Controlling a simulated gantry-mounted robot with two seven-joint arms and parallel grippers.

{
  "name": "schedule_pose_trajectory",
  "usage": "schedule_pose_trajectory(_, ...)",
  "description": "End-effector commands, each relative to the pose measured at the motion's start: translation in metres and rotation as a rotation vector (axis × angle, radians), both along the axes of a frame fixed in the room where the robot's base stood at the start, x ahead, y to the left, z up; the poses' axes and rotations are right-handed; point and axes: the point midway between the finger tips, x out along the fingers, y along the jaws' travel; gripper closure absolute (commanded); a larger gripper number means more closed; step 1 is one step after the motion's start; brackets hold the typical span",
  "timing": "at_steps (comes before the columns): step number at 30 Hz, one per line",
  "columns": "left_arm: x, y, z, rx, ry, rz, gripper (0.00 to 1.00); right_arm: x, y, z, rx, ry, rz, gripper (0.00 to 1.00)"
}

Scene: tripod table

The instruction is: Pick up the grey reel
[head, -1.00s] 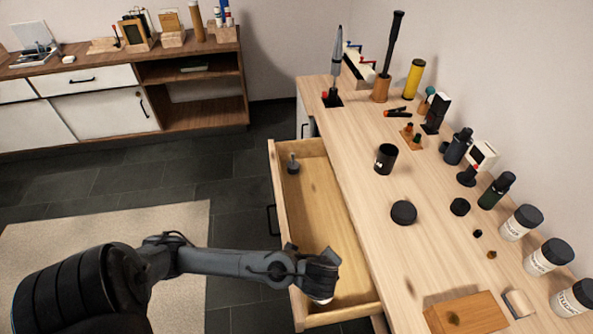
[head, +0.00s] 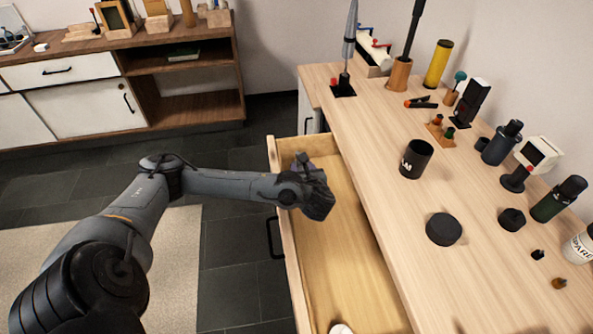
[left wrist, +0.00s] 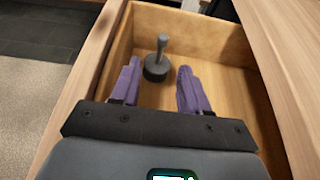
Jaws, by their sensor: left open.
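The grey reel (left wrist: 157,68) stands upright in the open drawer (left wrist: 220,45), near its far end; it has a round, dark base and a thin stem. In the left wrist view it shows between and just beyond the two purple fingers of my left gripper (left wrist: 159,72), which is open and empty. In the head view my left gripper (head: 304,164) is over the far part of the drawer and hides the reel. I cannot tell whether the fingers touch the reel. My right gripper is not in view.
The wooden worktop (head: 385,190) edges the drawer on the right, with a black mug (head: 415,159) and a round black object (head: 443,229) on it. A white object (head: 340,328) lies in the near end of the drawer. The drawer's middle is clear.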

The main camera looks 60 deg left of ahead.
Motion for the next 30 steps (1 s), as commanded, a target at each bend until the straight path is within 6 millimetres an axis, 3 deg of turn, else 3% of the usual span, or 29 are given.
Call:
schedule_pose_trajectory(9,0.013,0.035,-0.019,0.001,-0.003,0.003,0.55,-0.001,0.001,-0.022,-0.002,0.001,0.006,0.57)
schedule_pose_trajectory(17,0.019,0.048,-0.024,0.000,-0.003,0.002,0.55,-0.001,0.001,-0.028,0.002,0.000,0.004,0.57)
schedule_pose_trajectory(30,0.037,0.088,-0.041,0.000,-0.002,0.003,0.55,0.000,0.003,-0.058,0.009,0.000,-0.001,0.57)
